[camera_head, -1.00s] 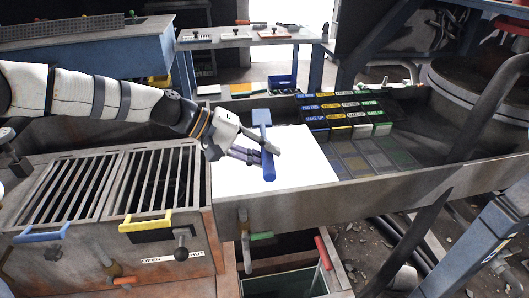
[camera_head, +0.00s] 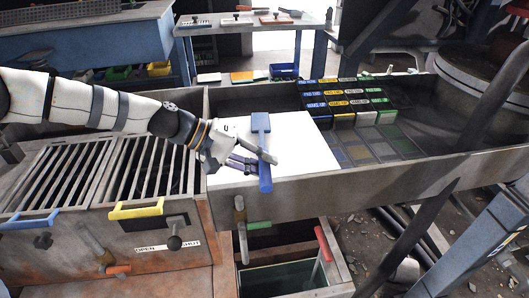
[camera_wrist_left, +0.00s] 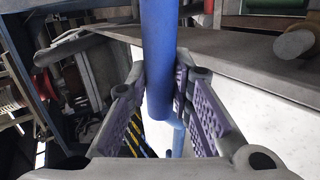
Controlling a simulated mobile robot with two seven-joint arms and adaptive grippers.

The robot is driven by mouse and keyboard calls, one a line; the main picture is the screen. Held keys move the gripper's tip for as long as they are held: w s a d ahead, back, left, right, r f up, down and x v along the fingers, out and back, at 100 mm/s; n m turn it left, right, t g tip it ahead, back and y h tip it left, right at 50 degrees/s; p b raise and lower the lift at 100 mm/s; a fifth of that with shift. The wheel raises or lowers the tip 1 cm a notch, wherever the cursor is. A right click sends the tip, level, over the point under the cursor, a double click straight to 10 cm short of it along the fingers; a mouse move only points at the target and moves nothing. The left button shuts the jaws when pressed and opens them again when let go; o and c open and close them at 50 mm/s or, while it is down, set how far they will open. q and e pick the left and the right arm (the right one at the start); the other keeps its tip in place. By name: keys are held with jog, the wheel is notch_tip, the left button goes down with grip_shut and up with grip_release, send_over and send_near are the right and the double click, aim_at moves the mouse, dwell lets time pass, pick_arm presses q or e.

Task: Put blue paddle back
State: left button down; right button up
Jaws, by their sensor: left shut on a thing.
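The blue paddle (camera_head: 264,175) is a T-shaped tool with a flat blue head (camera_head: 261,122) and a round handle. My left gripper (camera_head: 262,162) is shut on its handle and holds it over the front edge of the white sheet (camera_head: 300,140). In the left wrist view, the blue handle (camera_wrist_left: 158,60) stands between the purple-padded fingers of the gripper (camera_wrist_left: 165,100). My right gripper is not in view.
Slatted bins with a blue handle (camera_head: 29,221) and a yellow handle (camera_head: 136,209) stand at left. Rows of labelled blocks (camera_head: 345,98) lie in the trough at right. A side table (camera_head: 250,27) at the back holds several trowel-like tools. A red handle (camera_head: 323,244) is below the trough.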

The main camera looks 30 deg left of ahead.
pick_arm(q)
jog(key=shift+f, duration=0.3)
jog(key=c, duration=1.3)
grip_release()
jog(key=shift+c, duration=0.2)
jog(key=v, duration=1.2)
jog(key=shift+d, duration=0.1)
